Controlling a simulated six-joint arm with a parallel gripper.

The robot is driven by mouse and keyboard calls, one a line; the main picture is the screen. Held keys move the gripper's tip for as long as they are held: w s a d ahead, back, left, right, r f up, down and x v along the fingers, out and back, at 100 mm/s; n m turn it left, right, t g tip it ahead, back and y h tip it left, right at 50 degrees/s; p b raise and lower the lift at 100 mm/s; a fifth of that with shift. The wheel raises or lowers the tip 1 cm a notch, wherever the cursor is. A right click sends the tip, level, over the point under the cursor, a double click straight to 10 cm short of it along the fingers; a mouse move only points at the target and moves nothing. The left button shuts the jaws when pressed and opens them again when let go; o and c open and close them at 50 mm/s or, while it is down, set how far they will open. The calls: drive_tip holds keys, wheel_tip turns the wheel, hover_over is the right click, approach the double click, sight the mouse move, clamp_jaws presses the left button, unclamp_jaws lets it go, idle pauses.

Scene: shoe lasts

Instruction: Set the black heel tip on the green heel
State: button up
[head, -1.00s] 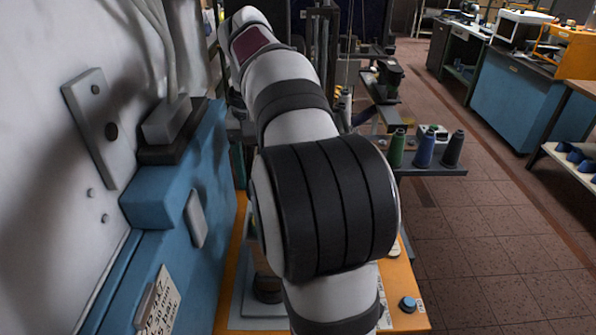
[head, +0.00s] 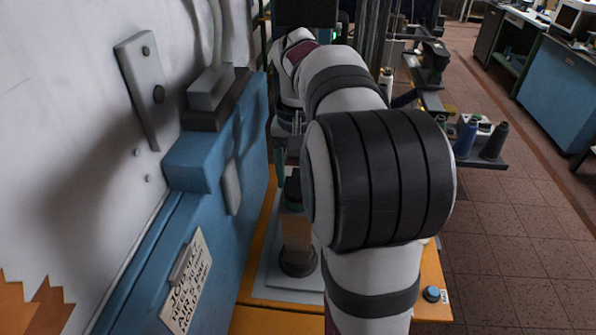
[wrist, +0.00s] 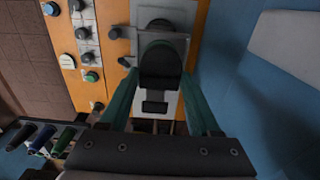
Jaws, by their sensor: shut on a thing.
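The green heel (head: 294,206) sits on top of a brown upright post above a grey plate, left of my arm in the head view. My gripper (wrist: 158,74) shows teal fingers in the wrist view, shut on the black heel tip (wrist: 160,64). The tip spans the space between the fingertips. In the head view a dark piece (head: 293,187), which looks like the tip, is just above the green heel; I cannot tell whether they touch. My forearm covers part of the work area in the head view.
A blue cabinet (head: 228,185) and white wall stand close on the left. The orange bench (head: 262,320) carries a blue button (head: 432,294) at its front right. Thread spools (head: 465,138) stand on a shelf at right. Buttons (wrist: 91,76) line the bench in the wrist view.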

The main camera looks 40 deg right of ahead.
drive_tip(key=shift+f, duration=0.2)
idle(0.4)
drive_tip(key=o, duration=1.4)
wheel_tip(320, 180, up, 16)
drive_tip(key=shift+s+a+f, duration=0.1)
